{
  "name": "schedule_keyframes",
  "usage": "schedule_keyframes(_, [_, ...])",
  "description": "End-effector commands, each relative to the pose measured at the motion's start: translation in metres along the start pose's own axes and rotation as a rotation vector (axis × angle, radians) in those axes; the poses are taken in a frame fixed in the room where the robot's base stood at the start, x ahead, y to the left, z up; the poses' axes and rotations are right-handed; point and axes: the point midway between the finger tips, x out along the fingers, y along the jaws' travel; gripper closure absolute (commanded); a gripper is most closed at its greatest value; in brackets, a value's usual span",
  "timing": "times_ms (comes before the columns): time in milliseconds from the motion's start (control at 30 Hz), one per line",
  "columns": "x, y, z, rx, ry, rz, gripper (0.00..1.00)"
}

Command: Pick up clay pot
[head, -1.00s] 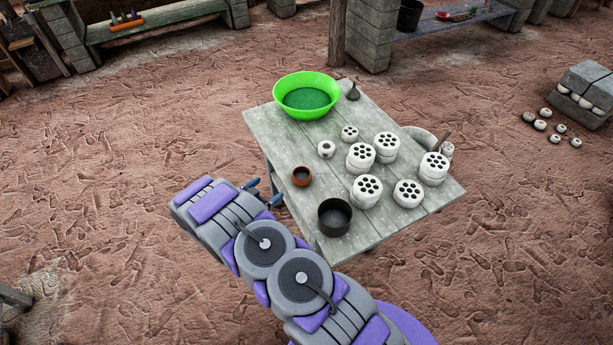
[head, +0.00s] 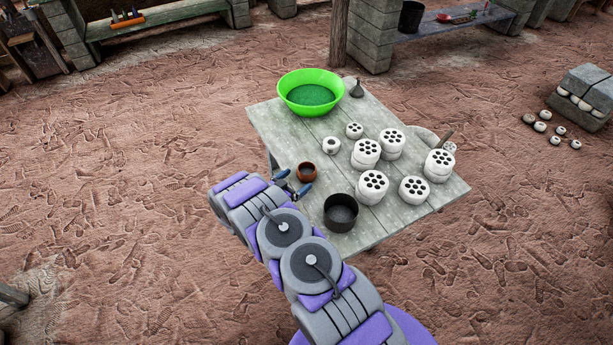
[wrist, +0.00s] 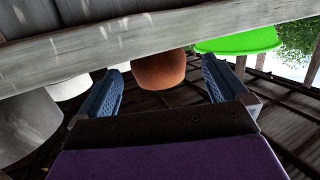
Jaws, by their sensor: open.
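The small brown clay pot (head: 307,174) stands upright on the left edge of the grey wooden table (head: 284,133). My gripper (head: 293,183) is open beside the pot, at the table's left edge. In the wrist view, which looks upside down, the clay pot (wrist: 158,72) shows beyond and between the two blue fingers of my gripper (wrist: 163,66). Nothing is held. I cannot tell whether a finger touches the pot.
A dark pot (head: 341,212) stands close by, nearer to me. A green basin (head: 310,94) is at the table's far end. Several white perforated blocks (head: 365,153) fill the right side. A small white pot (head: 331,146) is behind the clay pot.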

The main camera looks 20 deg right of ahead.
Motion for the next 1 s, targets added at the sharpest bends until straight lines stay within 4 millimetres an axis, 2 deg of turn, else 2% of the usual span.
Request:
schedule_keyframes(167, [0.015,0.003,0.000,0.003,-0.007,0.001,0.00])
schedule_keyframes(433, [0.055,0.006,0.002,0.007,-0.014,0.000,0.00])
schedule_keyframes(600, [0.062,0.003,0.002,0.002,-0.008,0.000,0.00])
schedule_keyframes(833, [0.061,0.002,0.001,0.000,-0.009,-0.002,0.00])
schedule_keyframes(1000, [0.064,0.004,0.001,0.002,-0.012,-0.001,0.17])
